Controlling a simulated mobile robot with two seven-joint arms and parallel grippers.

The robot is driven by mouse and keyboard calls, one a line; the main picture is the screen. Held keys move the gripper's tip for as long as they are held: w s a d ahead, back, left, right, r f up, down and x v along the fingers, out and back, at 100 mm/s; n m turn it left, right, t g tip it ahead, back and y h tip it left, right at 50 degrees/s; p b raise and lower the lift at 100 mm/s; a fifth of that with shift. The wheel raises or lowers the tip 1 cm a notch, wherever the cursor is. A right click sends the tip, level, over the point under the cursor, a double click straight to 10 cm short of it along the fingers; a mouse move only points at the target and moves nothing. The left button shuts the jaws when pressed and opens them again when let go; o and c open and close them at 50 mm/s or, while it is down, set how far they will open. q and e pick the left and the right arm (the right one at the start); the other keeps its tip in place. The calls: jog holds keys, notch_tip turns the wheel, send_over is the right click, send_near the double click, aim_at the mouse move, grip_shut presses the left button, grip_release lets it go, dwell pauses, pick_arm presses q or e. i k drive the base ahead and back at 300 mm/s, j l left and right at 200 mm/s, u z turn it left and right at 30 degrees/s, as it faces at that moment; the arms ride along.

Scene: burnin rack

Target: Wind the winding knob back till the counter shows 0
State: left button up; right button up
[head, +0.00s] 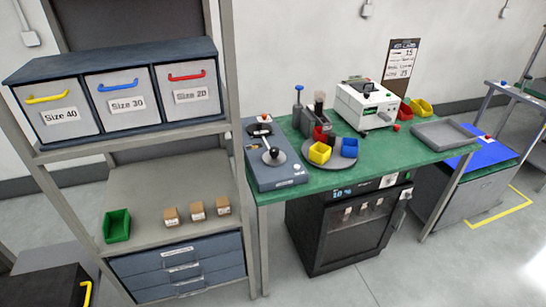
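A blue-grey bench unit (276,177) stands at the left end of the green-topped table. On its top is a round grey dial or crank with a black ball knob (274,153). A small light label or window (286,183) is on its front edge, too small to read. A white box machine (367,106) stands further back on the table, with a small round knob (384,117) on its front face. I cannot tell for certain which of these is the winding knob, and no counter digits are legible. Neither of my grippers is in view.
A grey round tray (341,160) holds yellow, blue and red bins beside the bench unit. A grey tray (442,135) lies at the table's right. A shelf rack (146,148) with drawers stands close at left. A black cabinet (345,240) is under the table. Floor in front is clear.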

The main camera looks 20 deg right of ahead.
aim_at(274, 157)
jog(key=l+u, duration=0.15)
jog(key=u, duration=0.25)
jog(key=l+u, duration=0.1)
jog(key=u, duration=0.35)
jog(key=l+u, duration=0.3)
jog(key=l, duration=0.25)
jog(key=k+l+u, duration=0.15)
jog(key=l+u, duration=0.15)
jog(key=l, duration=0.2)
jog(key=k+l, duration=0.1)
jog(key=l, duration=0.25)
jog(key=k+l+u, duration=0.15)
jog(key=l, duration=0.2)
jog(key=k+l, duration=0.1)
jog(key=l, duration=0.25)
